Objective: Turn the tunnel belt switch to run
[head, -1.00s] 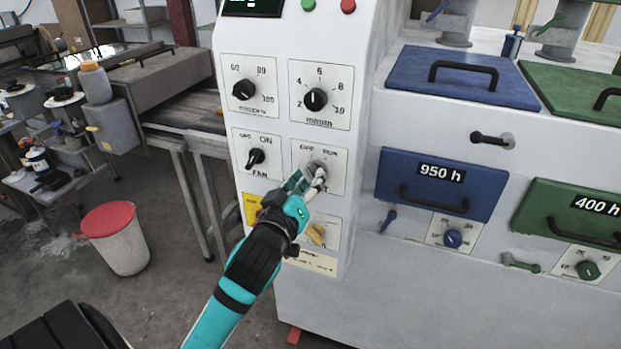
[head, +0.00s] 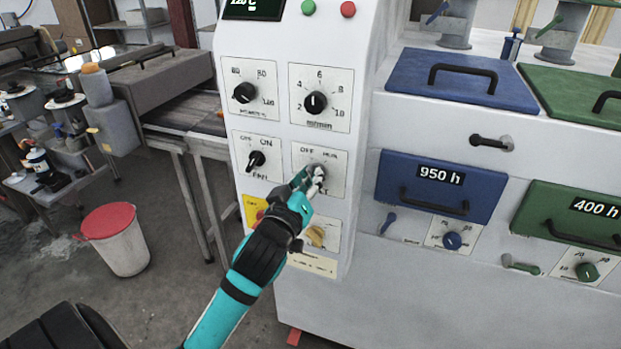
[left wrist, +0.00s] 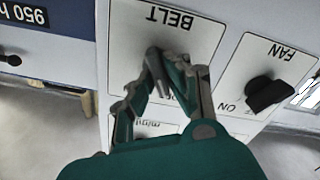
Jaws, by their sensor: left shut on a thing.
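The belt switch plate (head: 331,157), marked OFF and RUN, is on the white control panel, right of the fan switch (head: 256,161). The plate also shows upside down in the left wrist view (left wrist: 200,38), with the word BELT on it. My left gripper (head: 317,172) is at the belt switch and shut on its knob. I cannot tell which way the knob points. My right gripper is not in view.
Two dials (head: 318,101) sit above the switches, with green and red buttons (head: 347,8) higher up. A yellow-orange knob (head: 317,236) is just below my gripper. Blue and green drawers (head: 437,184) are to the right. A white bucket with a red lid (head: 115,238) stands on the floor at left.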

